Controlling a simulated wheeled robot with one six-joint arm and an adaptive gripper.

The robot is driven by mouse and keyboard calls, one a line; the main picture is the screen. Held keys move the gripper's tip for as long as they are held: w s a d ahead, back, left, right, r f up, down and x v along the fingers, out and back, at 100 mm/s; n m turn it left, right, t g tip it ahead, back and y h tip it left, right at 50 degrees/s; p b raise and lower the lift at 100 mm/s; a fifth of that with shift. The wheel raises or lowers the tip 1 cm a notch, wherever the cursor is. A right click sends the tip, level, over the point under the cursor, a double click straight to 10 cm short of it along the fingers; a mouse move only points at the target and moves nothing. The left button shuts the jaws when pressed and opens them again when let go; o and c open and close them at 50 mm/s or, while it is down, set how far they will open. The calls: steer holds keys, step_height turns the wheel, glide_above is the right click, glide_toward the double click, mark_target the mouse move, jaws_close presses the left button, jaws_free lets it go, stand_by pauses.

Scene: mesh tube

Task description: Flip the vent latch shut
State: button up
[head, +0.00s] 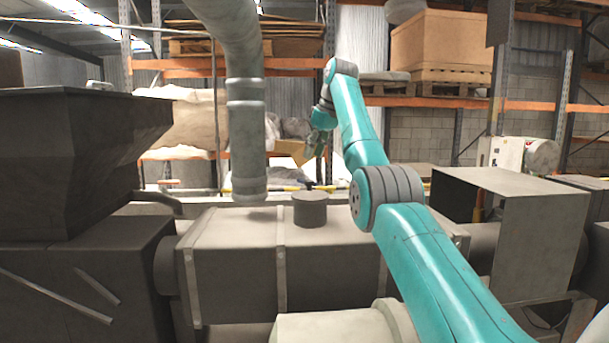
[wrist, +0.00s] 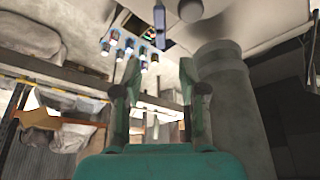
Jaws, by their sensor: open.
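My gripper (head: 315,146) hangs from the teal arm above the far side of the grey box-shaped machine; it is small in the head view. In the wrist view its two fingers (wrist: 160,82) stand apart with nothing between them, so it is open and empty. A small blue-grey lever-like part (wrist: 160,24) lies beyond the fingertips, apart from them; it looks like the vent latch, but I cannot be sure. A small dark part (head: 308,186) behind the machine's round cap may be the same piece. Whether the latch is open or shut cannot be told.
A thick vertical pipe (head: 246,130) stands left of my gripper, and it also shows close beside the fingers in the wrist view (wrist: 228,110). A round cap (head: 310,209) rises from the machine top (head: 235,222). Several small coloured cylinders (wrist: 117,44) sit near the lever.

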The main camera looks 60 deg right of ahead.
steer(key=x, duration=0.8)
steer(key=shift+f, duration=0.15)
steer(key=shift+c, duration=0.3)
jaws_close()
